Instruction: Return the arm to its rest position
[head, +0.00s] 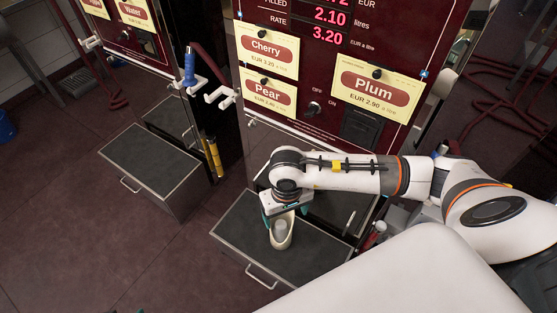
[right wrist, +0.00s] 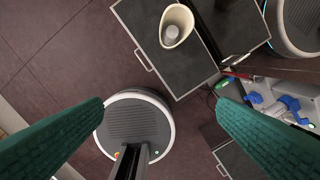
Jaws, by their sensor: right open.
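My right arm reaches in from the right in the head view. Its right gripper (head: 283,212) points down by a cream cup (head: 281,234) that stands on the dark top of a pull-out shelf (head: 232,247) below the Cherry, Pear and Plum pump. In the right wrist view the two green fingers of this gripper (right wrist: 160,108) are wide apart with nothing between them. The cup (right wrist: 176,24) shows there beyond the fingers, upright, with a grey round thing inside.
A second shelf (head: 150,165) stands at the left below another pump. A blue-handled nozzle (head: 189,66) hangs between the pumps. The pump front with its Plum card (head: 375,88) rises close behind my right arm. Open dark floor (head: 80,235) lies at the lower left.

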